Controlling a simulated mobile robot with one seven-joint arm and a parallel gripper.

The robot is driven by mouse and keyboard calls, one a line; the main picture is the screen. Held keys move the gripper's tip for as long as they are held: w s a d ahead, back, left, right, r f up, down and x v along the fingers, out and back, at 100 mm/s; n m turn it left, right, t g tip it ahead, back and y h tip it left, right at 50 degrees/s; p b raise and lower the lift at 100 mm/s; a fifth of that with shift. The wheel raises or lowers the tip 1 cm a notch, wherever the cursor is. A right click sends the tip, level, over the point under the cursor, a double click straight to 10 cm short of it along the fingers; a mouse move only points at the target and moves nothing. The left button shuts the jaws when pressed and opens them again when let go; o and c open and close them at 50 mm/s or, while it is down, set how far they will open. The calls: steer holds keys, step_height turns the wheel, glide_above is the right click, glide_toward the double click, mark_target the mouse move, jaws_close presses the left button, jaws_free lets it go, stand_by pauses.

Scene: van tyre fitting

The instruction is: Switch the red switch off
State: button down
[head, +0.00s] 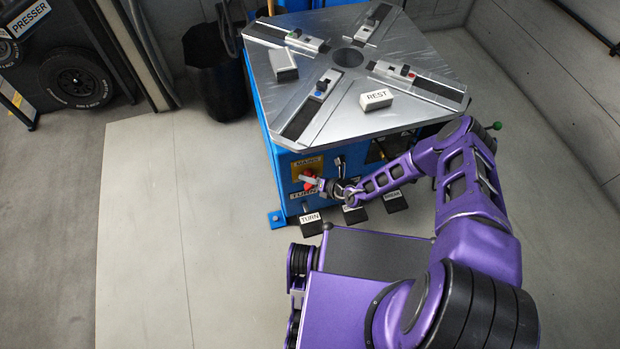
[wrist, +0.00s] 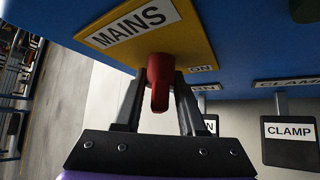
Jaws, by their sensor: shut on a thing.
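The red switch (wrist: 160,82) sits on a yellow plate (wrist: 190,45) labelled MAINS, on the blue side of the machine. In the wrist view its handle hangs down between my gripper's (wrist: 160,90) two dark fingers, which are shut on it near the plate. The plate also carries an ON label (wrist: 201,68) to the right of the switch. In the head view the red switch (head: 308,180) shows at the tip of my purple arm, low on the front of the blue cabinet (head: 288,165). The exact angle of the handle is hard to tell.
Pedals labelled TURN (head: 311,222), PRESS (head: 395,201) and CLAMP (wrist: 289,140) stand low near the cabinet. A black bin (head: 215,75) stands at the left. The floor at the left is clear.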

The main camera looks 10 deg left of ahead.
steer(key=c, duration=0.8)
jaws_free()
steer(key=shift+r, duration=0.1)
steer(key=p+v, duration=0.4)
steer(key=v, duration=1.3)
steer(key=shift+s+d+r, duration=0.1)
steer(key=shift+s+d, duration=0.05)
steer(key=shift+d, duration=0.1)
